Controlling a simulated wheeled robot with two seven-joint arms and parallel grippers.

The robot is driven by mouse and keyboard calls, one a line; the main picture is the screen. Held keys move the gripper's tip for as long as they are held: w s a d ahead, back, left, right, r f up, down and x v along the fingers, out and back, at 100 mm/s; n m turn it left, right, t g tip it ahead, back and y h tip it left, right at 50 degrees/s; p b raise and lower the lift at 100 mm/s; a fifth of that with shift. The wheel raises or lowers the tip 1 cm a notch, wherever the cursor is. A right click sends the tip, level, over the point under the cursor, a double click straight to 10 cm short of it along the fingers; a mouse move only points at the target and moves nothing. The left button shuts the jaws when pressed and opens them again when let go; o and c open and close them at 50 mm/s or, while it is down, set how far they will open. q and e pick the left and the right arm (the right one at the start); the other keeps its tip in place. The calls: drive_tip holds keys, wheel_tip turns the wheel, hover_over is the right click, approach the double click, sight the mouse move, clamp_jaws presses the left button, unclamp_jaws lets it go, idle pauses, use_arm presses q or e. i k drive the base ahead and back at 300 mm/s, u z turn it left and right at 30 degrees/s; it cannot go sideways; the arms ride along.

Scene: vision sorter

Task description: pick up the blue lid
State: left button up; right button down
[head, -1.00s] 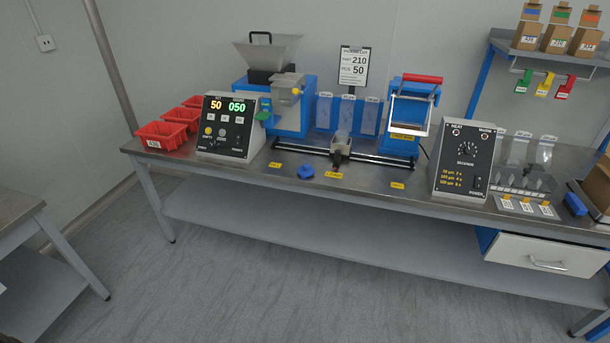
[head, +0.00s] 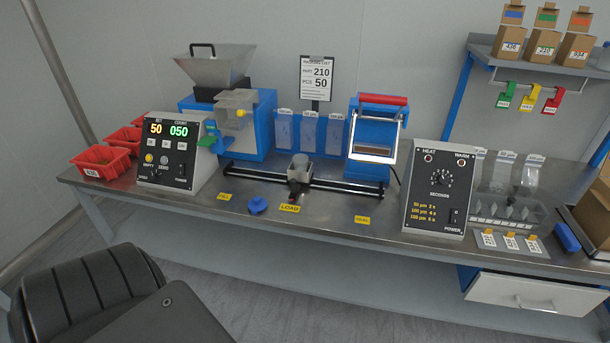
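The blue lid (head: 258,205) is a small round blue piece with a raised knob. It lies on the metal bench near the front edge, between two yellow labels and in front of the black rail. Nothing covers it. Neither gripper's fingers show in the head view.
The bench (head: 330,222) carries a counter box (head: 172,155), a blue hopper machine (head: 262,120), a cup carriage (head: 299,170) on the rail, a blue sealer (head: 377,130) and a heat control box (head: 437,190). Red bins (head: 100,162) stand at the left. Bench around the lid is clear.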

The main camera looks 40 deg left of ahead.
sight(258, 204)
drive_tip(key=z, duration=0.05)
drive_tip(key=i, duration=0.85)
drive_tip(key=u, duration=0.9)
drive_tip(key=i, duration=0.7)
drive_tip(key=u, duration=0.65)
